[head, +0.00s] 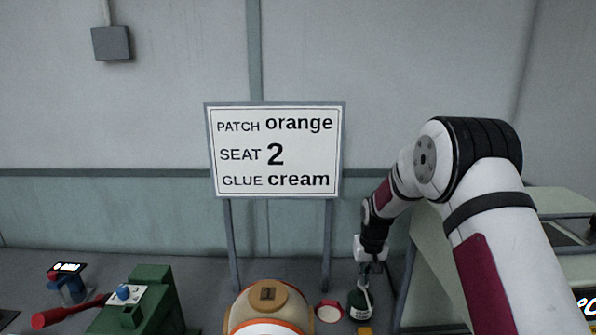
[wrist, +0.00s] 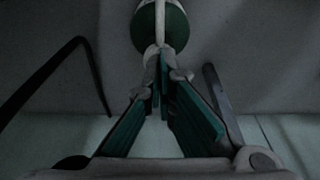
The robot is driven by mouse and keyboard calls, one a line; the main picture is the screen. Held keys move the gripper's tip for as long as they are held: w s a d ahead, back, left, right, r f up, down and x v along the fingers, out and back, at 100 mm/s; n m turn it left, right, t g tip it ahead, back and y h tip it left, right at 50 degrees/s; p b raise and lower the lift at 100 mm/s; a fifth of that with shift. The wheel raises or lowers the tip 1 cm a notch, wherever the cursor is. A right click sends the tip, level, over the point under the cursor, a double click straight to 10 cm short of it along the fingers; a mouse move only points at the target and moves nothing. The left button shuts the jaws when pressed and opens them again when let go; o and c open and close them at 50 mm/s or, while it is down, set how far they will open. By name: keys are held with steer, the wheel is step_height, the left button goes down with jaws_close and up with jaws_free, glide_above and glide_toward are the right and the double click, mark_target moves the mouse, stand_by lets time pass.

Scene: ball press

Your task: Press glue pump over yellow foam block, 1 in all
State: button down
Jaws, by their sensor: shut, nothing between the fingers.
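My gripper (head: 370,272) points down at the far right of the bench, with its fingers shut and empty. Just below it stands a dark green glue pump bottle (head: 358,306) with a white band. In the wrist view the gripper (wrist: 161,64) shows its teal-padded fingers closed together at the tips. The green and white bottle (wrist: 174,26) is beyond the tips there, and a pale pump part runs down to them. I cannot tell whether they touch. The yellow foam block (head: 365,331) shows only as a small patch at the bottom edge, in front of the bottle.
A red-rimmed round dish (head: 329,312) stands left of the bottle. A white and orange ball (head: 267,312) carries a brown piece marked 1. A green press (head: 150,297) with a red lever is at left. A sign (head: 275,150) reads patch orange, seat 2, glue cream.

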steer(key=shift+f, duration=0.25)
steer(key=shift+r, duration=0.1)
steer(key=shift+w+v, duration=0.15)
steer(key=shift+v, duration=0.6)
steer(key=shift+w+v, duration=0.15)
steer(key=shift+v, duration=0.55)
steer(key=shift+r, duration=0.1)
steer(key=shift+w+v, duration=0.15)
steer(key=shift+v, duration=0.65)
steer(key=shift+w+v, duration=0.2)
steer(key=shift+v, duration=0.65)
steer(key=shift+w+v, duration=0.15)
steer(key=shift+v, duration=0.5)
steer(key=shift+w+v, duration=0.15)
steer(key=shift+v, duration=0.55)
